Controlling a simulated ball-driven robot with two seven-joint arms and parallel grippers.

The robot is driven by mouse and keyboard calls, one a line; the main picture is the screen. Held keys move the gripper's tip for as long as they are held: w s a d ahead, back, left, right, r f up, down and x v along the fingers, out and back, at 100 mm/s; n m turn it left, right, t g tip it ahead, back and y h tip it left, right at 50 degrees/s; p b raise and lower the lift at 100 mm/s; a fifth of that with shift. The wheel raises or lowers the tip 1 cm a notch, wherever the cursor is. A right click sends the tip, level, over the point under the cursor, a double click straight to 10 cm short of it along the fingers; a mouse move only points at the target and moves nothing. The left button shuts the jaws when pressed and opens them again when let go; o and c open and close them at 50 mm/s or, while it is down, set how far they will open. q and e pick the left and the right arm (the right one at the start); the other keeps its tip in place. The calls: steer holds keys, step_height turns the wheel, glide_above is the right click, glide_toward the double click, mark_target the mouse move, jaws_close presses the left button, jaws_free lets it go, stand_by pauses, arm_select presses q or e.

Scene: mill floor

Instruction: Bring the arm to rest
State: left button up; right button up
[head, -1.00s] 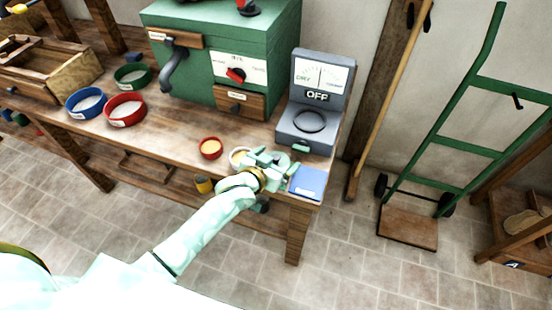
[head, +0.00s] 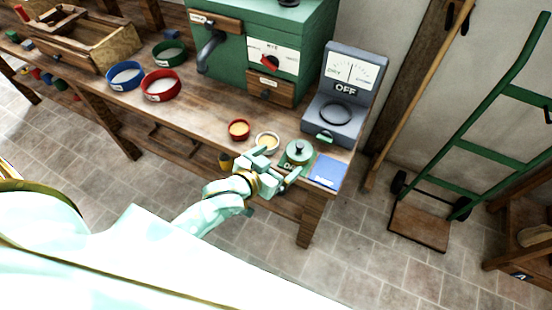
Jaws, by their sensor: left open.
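My left gripper (head: 277,169) is open and empty at the front edge of the wooden bench (head: 206,119). Its fingers point toward a small green lidded pot (head: 299,152), which stands upright on the bench just beyond them. I cannot tell whether a fingertip touches the pot or a green card beneath it. My left arm comes in from the lower left, and its pale links fill the lower left of the view. My right gripper does not show.
A pale bowl (head: 267,141), a red bowl (head: 239,129) and a blue card (head: 326,171) lie close by. A green hand truck (head: 475,150) stands right. Tiled floor (head: 350,255) is open in front.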

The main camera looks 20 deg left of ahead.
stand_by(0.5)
arm_select(q)
steer(key=s+a+f+g+y+p, duration=0.1)
steer(key=s+a+f+g, duration=0.1)
steer(key=s+f, duration=0.35)
steer(key=s+a+f+m+g, duration=0.1)
steer(key=s+a+f, duration=0.1)
steer(key=f, duration=0.6)
steer(key=s+a+f+g+y+p, duration=0.1)
steer(key=s+f+g, duration=0.15)
steer(key=f, duration=0.35)
steer(key=s+a+f+g+p, duration=0.1)
steer(key=s+f+g+p, duration=0.1)
steer(key=s, duration=1.2)
steer(key=s+a+f+g+y+p, duration=0.1)
steer(key=s+f, duration=0.6)
steer(key=s, duration=0.7)
steer(key=a+g+p, duration=0.1)
steer(key=g+p, duration=0.1)
steer(key=g, duration=0.1)
steer(key=shift+s+a+f, duration=0.15)
steer(key=shift+s+f, duration=0.05)
steer(key=shift+f, duration=0.1)
